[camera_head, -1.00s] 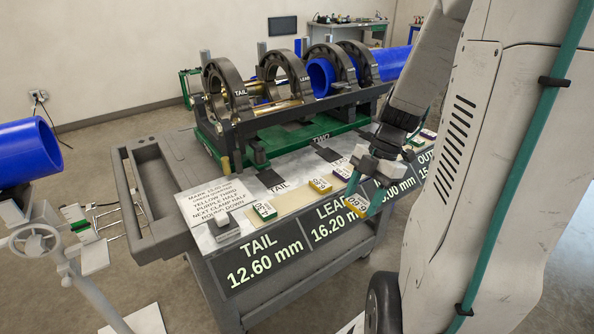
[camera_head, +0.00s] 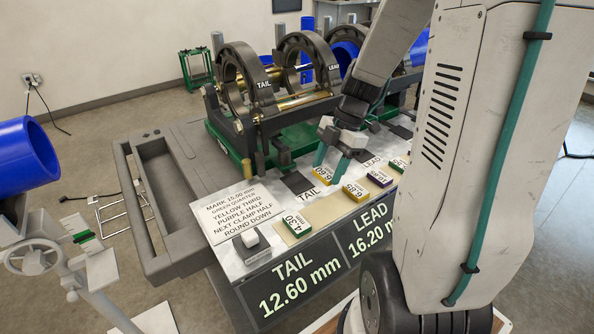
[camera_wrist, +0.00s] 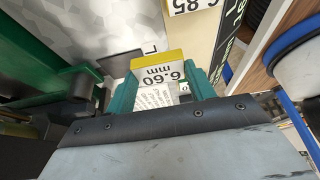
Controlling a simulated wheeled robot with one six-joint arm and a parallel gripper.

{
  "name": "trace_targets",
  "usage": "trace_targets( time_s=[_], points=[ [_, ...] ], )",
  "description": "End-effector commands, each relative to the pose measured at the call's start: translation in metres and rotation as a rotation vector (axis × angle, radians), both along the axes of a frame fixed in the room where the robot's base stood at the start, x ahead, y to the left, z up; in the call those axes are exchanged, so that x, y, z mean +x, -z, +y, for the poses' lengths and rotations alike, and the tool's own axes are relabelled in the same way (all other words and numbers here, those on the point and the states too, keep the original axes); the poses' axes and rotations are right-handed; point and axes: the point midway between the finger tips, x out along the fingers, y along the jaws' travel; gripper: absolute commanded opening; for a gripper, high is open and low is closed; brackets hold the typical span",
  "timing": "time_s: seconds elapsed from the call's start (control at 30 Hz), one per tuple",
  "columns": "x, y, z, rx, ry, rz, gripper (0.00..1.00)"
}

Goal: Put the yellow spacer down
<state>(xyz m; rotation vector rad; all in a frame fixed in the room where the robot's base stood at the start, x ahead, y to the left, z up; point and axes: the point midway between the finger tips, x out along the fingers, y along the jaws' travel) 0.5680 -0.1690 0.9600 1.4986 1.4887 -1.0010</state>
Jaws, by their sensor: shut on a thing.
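My gripper (camera_head: 333,166) has teal fingers shut on a yellow spacer (camera_head: 322,175). In the wrist view the spacer (camera_wrist: 159,66) sits between the fingertips, its white face reading 6.60 mm. In the head view it is over the grey cart top, just right of the black TAIL pad (camera_head: 298,183). I cannot tell whether it touches the surface. Another yellow spacer (camera_head: 355,193), marked 6.85, lies nearer the front edge, and part of it shows in the wrist view (camera_wrist: 190,5).
A green spacer (camera_head: 296,223) marked 4.30 and a purple spacer (camera_head: 379,178) lie in the front row. A grey block (camera_head: 250,240) stands at the left. The clamp rings (camera_head: 243,82) rise behind. The instruction plate (camera_head: 240,207) is clear.

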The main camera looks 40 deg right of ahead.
Motion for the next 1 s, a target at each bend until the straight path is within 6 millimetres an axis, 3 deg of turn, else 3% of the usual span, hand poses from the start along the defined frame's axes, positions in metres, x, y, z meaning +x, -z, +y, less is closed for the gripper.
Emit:
trace_targets(
  time_s=[0.1, 0.3, 0.57, 0.77, 1.0],
  points=[
    [0.028, 0.004, 0.016, 0.000, -0.007, 0.000, 0.32],
    [0.054, 0.006, 0.030, 0.000, -0.004, 0.001, 0.32],
    [0.071, 0.010, 0.041, 0.000, -0.005, 0.001, 0.32],
    [0.069, 0.041, 0.040, 0.000, -0.003, 0.002, 0.32],
    [0.069, 0.043, 0.039, -0.001, -0.003, 0.000, 0.32]
  ],
)
